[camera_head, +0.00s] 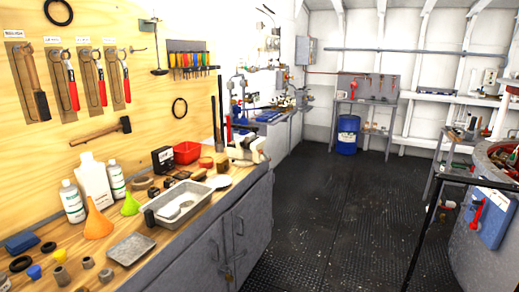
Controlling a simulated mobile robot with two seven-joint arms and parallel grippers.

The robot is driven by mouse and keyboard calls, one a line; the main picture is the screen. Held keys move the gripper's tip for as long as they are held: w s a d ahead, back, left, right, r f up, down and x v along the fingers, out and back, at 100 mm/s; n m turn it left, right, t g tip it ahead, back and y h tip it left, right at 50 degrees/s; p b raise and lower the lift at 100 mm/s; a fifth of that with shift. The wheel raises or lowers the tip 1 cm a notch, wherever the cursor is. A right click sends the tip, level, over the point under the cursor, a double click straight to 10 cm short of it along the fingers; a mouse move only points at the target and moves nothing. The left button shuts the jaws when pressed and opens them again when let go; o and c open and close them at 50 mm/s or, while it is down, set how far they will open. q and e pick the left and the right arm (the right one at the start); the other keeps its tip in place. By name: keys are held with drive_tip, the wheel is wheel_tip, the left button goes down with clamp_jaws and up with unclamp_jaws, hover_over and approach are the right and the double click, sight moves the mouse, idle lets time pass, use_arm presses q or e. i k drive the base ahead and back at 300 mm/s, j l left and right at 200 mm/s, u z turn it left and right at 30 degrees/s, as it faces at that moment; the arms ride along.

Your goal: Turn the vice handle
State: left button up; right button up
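A pale, cream-coloured vice (246,148) appears to stand at the far end of the wooden workbench on the left. It is small in the head view, and I cannot make out its handle clearly. Neither of my grippers shows in the head view, and no arm of mine reaches the vice.
The workbench (140,246) holds bottles, an orange funnel (97,221), a metal tray (181,210) and a red bin (187,152). Tools hang on the wooden wall. The dark deck (325,215) is open in the middle. A blue drum (347,135) stands at the back.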

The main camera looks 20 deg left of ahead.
sight(263, 157)
drive_tip(key=i+j+u, duration=0.2)
drive_tip(key=i, duration=0.8)
drive_tip(key=i+u, duration=0.2)
drive_tip(key=i, duration=0.75)
drive_tip(key=i+l+u, duration=0.15)
drive_tip(key=i, duration=0.85)
